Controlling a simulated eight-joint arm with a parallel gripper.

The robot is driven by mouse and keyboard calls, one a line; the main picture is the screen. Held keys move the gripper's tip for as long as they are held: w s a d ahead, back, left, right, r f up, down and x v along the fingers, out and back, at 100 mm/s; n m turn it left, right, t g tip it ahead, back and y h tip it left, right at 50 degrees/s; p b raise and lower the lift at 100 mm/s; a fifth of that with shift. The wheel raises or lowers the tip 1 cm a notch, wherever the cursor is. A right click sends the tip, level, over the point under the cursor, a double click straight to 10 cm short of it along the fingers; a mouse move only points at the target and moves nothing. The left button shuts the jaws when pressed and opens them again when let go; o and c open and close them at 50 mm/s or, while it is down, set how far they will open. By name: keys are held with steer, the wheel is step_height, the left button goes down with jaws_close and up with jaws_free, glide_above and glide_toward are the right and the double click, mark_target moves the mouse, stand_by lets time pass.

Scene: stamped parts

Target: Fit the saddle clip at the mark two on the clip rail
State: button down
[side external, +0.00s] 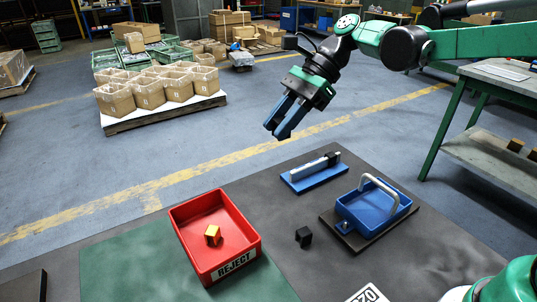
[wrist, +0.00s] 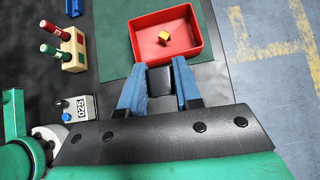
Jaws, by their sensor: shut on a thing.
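My gripper (side external: 279,121) hangs in the air above the far edge of the dark work mat, its two blue fingers pointing down. In the wrist view my gripper (wrist: 160,82) is shut on a small dark piece (wrist: 158,84), which appears to be the saddle clip. The fingers hide much of it, and it hardly shows in the side view. The clip rail appears to be the pale bar (side external: 315,169) on a blue base (side external: 303,184), with a dark piece at its right end. It lies below and right of my gripper, apart from it. I cannot read its marks.
A red reject tray (side external: 253,237) holds a yellow-orange block (side external: 212,235). A loose black block (side external: 304,237) lies right of it. A blue tray (side external: 375,222) with a pale raised handle stands at right.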

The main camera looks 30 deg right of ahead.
steer(key=shift+w+d+r, duration=0.15)
steer(key=shift+d+r, duration=0.05)
steer(key=shift+r, duration=0.1)
steer(key=w+d+f, duration=0.4)
steer(key=d, duration=0.3)
glide_above(317, 162)
step_height(317, 162, down, 5)
steer(key=shift+f, duration=0.1)
steer(key=shift+f, duration=2.8)
steer(key=shift+f, duration=1.65)
steer(key=c, duration=0.5)
jaws_free()
steer(key=shift+c, duration=0.2)
